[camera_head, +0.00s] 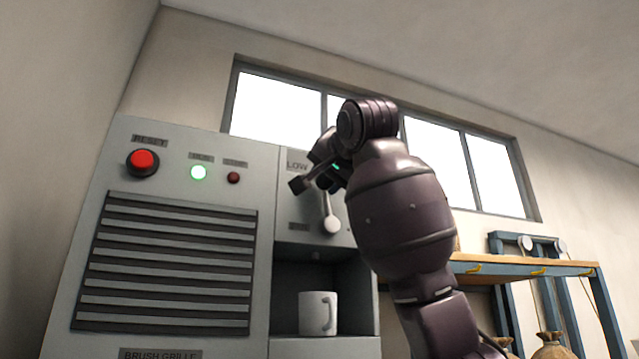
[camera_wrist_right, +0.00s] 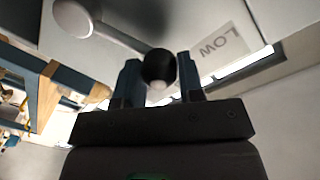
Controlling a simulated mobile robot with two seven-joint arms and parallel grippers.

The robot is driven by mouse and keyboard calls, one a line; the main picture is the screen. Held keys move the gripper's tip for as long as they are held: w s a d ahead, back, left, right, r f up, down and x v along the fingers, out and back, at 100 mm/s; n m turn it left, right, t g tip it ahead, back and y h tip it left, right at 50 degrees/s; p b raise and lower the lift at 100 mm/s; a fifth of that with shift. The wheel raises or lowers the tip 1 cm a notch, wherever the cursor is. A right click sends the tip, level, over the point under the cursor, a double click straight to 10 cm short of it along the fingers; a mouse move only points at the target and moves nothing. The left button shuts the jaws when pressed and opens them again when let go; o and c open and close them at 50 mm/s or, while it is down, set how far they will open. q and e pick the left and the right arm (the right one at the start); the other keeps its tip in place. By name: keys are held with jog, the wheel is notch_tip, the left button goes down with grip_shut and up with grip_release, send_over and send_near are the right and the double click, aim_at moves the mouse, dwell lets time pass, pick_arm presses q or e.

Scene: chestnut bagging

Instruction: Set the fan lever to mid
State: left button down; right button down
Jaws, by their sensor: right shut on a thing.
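The fan lever (camera_head: 332,222) is on the grey machine panel, with a pale round hub and a short rod that points up. In the right wrist view its grey rod (camera_wrist_right: 122,38) ends in a black knob (camera_wrist_right: 158,66). My right gripper (camera_head: 312,184) is at the upper end of the lever. In the wrist view its two fingers (camera_wrist_right: 161,82) are on either side of the knob, closed on it. A LOW label (camera_head: 297,165) is just above the gripper; it also shows beside the fingers in the wrist view (camera_wrist_right: 222,48). My arm hides the panel right of the lever. My left gripper is out of view.
A white mug (camera_head: 318,313) stands in the recess below the lever. A workbench (camera_head: 530,268) is at the right.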

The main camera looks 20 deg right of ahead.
jog(key=shift+d+r+m, duration=0.15)
jog(key=shift+d+m, duration=0.7)
jog(key=shift+m, duration=0.25)
jog(key=c, duration=1)
grip_release()
jog(key=shift+o, duration=1.3)
jog(key=s+b, duration=0.3)
jog(key=s, duration=0.8)
jog(key=shift+r, duration=0.25)
jog(key=shift+w+a, duration=0.1)
